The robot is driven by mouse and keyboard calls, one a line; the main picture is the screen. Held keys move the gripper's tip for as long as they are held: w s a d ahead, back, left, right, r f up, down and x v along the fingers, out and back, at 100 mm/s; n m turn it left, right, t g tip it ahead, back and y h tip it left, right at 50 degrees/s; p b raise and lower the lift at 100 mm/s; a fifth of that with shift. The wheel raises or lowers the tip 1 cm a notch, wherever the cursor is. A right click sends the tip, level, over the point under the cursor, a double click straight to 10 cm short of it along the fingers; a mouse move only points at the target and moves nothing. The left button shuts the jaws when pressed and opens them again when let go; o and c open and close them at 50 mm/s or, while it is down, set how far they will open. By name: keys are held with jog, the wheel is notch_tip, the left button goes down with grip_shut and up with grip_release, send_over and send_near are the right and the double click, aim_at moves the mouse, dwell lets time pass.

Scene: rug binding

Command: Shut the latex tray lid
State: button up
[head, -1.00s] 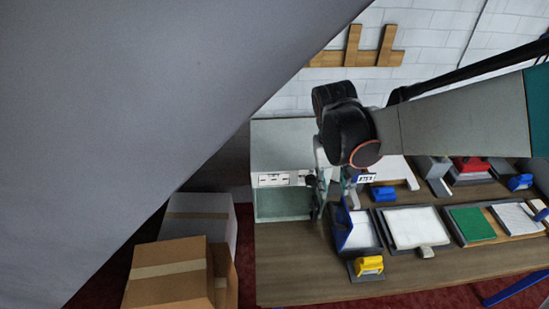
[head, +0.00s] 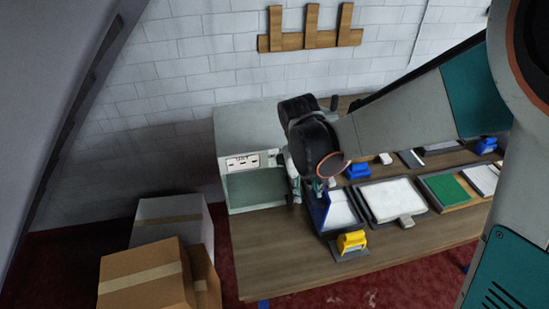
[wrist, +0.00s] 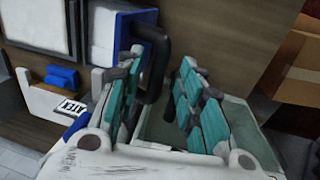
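The latex tray holds a white surface (head: 341,208) and has a blue lid (head: 319,210) standing raised along its left side. In the wrist view the blue lid (wrist: 133,22) shows at top centre with a dark, loop-shaped handle (wrist: 158,45). A label that seems to read LATEX (wrist: 71,107) is beside it. My gripper (wrist: 158,68) is open, its teal fingers spread, and the handle shows between them; I cannot tell whether they touch it. In the head view my gripper (head: 307,192) is at the lid's upper end, partly hidden by my wrist.
A yellow clamp (head: 351,241) sits in front of the tray. Another tray with a white sheet (head: 392,199) and a green pad (head: 447,189) lie to the right. A pale open-fronted cabinet (head: 246,132) stands left; cardboard boxes (head: 146,276) are on the floor.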

grip_shut()
jog(key=shift+w+d, duration=0.1)
jog(key=shift+d, duration=0.15)
dwell(0.4)
